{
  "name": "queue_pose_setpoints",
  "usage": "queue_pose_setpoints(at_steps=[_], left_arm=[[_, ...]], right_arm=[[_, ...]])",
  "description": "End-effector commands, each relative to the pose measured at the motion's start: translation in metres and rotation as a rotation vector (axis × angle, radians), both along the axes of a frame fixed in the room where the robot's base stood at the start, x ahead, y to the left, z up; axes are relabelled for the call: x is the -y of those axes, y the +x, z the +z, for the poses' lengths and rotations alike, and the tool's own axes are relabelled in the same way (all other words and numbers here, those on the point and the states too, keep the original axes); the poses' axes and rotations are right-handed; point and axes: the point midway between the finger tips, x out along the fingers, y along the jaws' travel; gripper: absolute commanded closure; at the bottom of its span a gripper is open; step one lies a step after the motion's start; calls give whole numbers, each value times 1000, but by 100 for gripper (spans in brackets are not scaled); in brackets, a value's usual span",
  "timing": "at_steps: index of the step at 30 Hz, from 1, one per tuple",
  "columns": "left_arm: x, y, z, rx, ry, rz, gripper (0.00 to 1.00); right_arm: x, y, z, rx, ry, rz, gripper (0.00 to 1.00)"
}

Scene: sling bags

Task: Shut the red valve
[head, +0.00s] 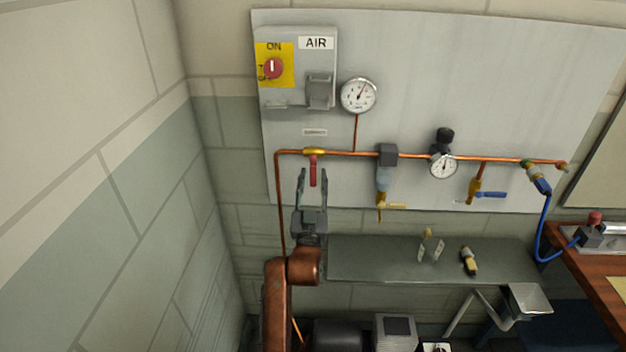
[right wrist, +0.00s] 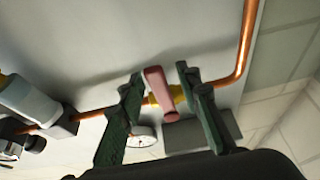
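The red valve is a red lever (head: 313,172) on a yellow valve body (head: 313,152) in the copper pipe at the panel's left. The lever hangs straight down, across the horizontal pipe. My right gripper (head: 312,173) is open, pointing up, its fingertips on either side of the lever. In the right wrist view, the red lever (right wrist: 156,84) shows between the two spread fingers (right wrist: 160,72), with gaps on both sides and no clear contact. The yellow body (right wrist: 175,94) is partly hidden behind the lever and a finger. My left gripper is not in view.
The copper pipe (head: 350,154) also carries gauges, a filter and a blue lever (head: 490,194). A switch box (head: 298,68) with a red knob is above. A grey shelf (head: 380,262) with small fittings lies below right. A block wall (head: 110,200) is close at left.

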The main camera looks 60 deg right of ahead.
Motion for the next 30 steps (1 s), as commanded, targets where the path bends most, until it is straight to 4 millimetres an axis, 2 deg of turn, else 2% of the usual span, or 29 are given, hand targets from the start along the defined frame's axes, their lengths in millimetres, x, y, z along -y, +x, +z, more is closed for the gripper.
queue_pose_setpoints(at_steps=[9, 14, 21, 25, 30], left_arm=[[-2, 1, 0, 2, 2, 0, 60], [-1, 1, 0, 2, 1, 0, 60], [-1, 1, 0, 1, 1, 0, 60], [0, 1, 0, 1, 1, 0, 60], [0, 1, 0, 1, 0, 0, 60]], right_arm=[[0, 0, 5, 0, 0, -1, 68], [0, -1, 29, 1, -5, -2, 68], [0, 0, 75, 2, -4, -1, 68], [0, 0, 91, 2, -1, -1, 68], [0, 0, 99, -2, -1, -1, 68]])
